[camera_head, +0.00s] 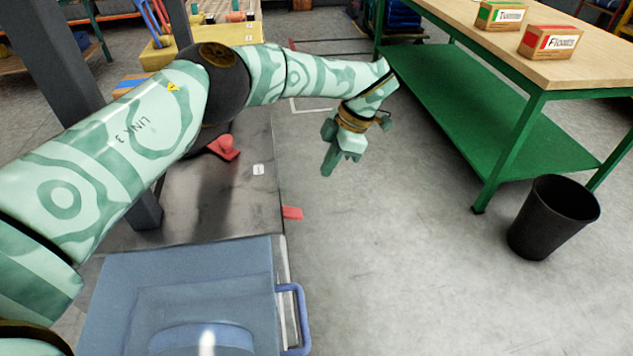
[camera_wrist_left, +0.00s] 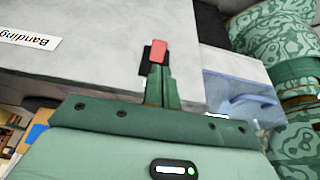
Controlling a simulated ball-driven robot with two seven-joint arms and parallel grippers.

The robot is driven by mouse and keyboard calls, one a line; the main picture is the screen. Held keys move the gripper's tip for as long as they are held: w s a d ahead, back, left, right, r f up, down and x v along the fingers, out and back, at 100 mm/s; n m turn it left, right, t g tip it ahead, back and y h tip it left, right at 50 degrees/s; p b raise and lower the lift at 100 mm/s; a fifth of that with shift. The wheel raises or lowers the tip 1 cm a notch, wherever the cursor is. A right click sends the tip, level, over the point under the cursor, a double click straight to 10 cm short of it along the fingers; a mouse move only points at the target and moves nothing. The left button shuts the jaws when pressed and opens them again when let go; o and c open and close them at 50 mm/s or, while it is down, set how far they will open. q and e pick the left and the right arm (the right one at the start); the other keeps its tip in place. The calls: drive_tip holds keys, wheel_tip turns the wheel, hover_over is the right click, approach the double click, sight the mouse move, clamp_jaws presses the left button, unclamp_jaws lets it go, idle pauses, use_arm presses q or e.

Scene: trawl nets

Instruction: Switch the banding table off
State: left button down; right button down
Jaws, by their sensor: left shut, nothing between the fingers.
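The banding table (camera_head: 235,195) is a dark metal-topped bench at the left of the head view. Its side panel (camera_wrist_left: 110,65) fills much of the left wrist view and bears a "Banding" label (camera_wrist_left: 28,38). A red switch (camera_wrist_left: 158,50) on a black plate sits on that panel. A red piece sticking out past the table's right edge (camera_head: 292,213) appears to be the same switch. My left gripper (camera_head: 328,165) is shut and empty, right of the table. In the wrist view its fingers (camera_wrist_left: 160,85) overlap the plate's lower part; contact cannot be told. My right gripper is out of view.
A translucent blue box (camera_head: 180,285) with a blue handle is at the near end. A red object (camera_head: 223,147) lies on the tabletop. A green-framed bench (camera_head: 480,110) with cartons and a black bin (camera_head: 552,218) stand at right. Grey floor between is clear.

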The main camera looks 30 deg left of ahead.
use_arm(q)
drive_tip(key=v, duration=0.5)
drive_tip(key=shift+d+r, duration=0.1)
drive_tip(key=shift+r, duration=0.1)
idle(0.3)
